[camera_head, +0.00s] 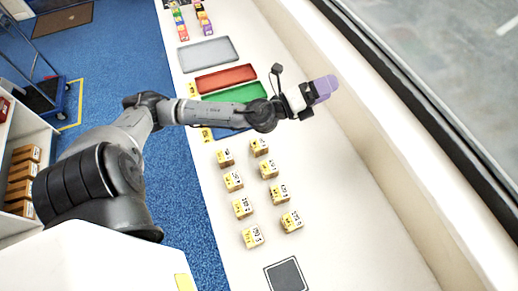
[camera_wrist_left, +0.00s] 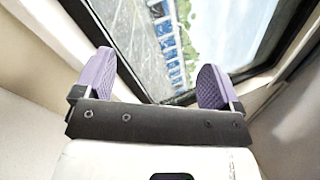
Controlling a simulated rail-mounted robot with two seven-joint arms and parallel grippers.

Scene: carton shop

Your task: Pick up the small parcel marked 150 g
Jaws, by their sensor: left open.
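Several small brown parcels with yellow and white labels stand in two columns on the white counter in the head view, among them one at the near left (camera_head: 252,236) and one at the near right (camera_head: 292,220). The print is too small to tell surely which is marked 150 g. My left gripper (camera_head: 322,90), with purple fingers, is over the counter's far right side, beyond the parcels and away from them. In the left wrist view my left gripper (camera_wrist_left: 158,85) is open and empty, facing the window. My right gripper is not in view.
A grey tray (camera_head: 207,53), a red tray (camera_head: 226,79) and a green tray (camera_head: 228,95) lie along the counter, with a blue tray partly under my arm. A dark square pad (camera_head: 286,275) lies at the near end. The wall and window ledge border the right side.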

